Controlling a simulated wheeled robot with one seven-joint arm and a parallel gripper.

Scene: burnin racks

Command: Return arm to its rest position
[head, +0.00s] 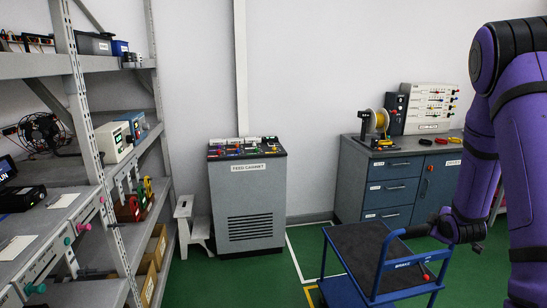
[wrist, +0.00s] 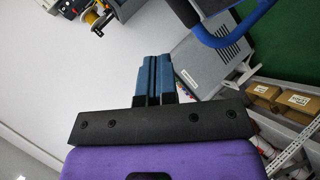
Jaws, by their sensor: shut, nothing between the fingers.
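My purple and black arm (head: 520,130) hangs down the right side of the head view, bent at the elbow. Its dark wrist end is low, beside the handle of a blue cart (head: 388,262); whether they touch I cannot tell. In the wrist view my gripper (wrist: 153,62) has its two blue-grey fingers together, with nothing between them. The cart's blue handle (wrist: 237,28) shows beyond the fingertips to the upper right.
A grey feed cabinet (head: 248,205) stands against the back wall, a step stool (head: 190,224) beside it. Loaded shelving (head: 85,130) lines the left. A blue-drawered bench (head: 350,185) stands behind the cart. Green floor (head: 225,285) is clear at front centre.

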